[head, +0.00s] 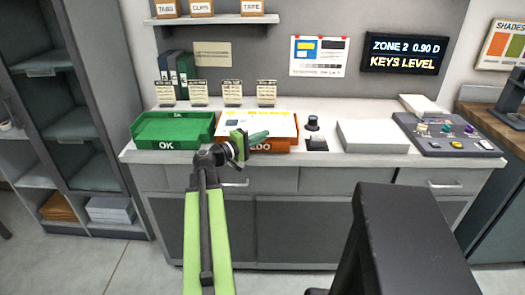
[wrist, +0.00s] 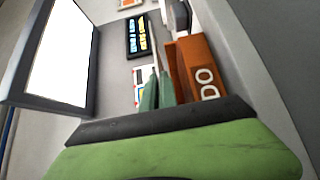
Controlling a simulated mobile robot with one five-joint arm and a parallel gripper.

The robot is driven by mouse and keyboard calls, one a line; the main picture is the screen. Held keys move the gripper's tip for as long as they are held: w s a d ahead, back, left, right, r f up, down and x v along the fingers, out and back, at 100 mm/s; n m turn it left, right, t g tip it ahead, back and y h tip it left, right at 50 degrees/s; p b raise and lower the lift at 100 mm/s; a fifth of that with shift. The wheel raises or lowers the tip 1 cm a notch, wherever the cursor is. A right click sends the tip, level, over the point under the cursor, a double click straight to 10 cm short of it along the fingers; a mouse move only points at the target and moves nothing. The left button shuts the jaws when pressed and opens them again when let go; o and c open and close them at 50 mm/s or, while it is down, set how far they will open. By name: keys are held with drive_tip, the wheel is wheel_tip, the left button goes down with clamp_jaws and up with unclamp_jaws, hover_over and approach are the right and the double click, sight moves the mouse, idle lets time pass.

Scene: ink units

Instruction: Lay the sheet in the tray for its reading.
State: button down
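A white sheet with blue and yellow patches (head: 262,122) lies at the orange tray (head: 284,146), whose front label is partly hidden by my gripper. A green tray (head: 166,145) marked OK stands to its left. My gripper (head: 264,134) is in front of the orange tray and overlaps the sheet's near edge in the head view; I cannot tell if it touches.
A dark display (head: 402,53) reads "ZONE 2 0.90 D, KEYS LEVEL". A dark knob (head: 312,123), a white block (head: 373,136) and a grey panel with coloured knobs (head: 448,138) stand right of the trays. Several small cards (head: 232,93) stand behind. A dark upright form blocks the lower right.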

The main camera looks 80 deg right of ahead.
wheel_tip(320, 180, down, 4)
drive_tip(key=b, duration=0.4)
drive_tip(key=shift+f, duration=0.2)
drive_tip(key=shift+r, duration=0.25)
drive_tip(key=shift+f, duration=0.25)
drive_tip(key=c, duration=1.6)
unclamp_jaws()
drive_tip(key=shift+r, duration=0.1)
drive_tip(key=shift+c, duration=0.2)
drive_tip(key=shift+r, duration=0.15)
drive_tip(key=v, duration=1.2)
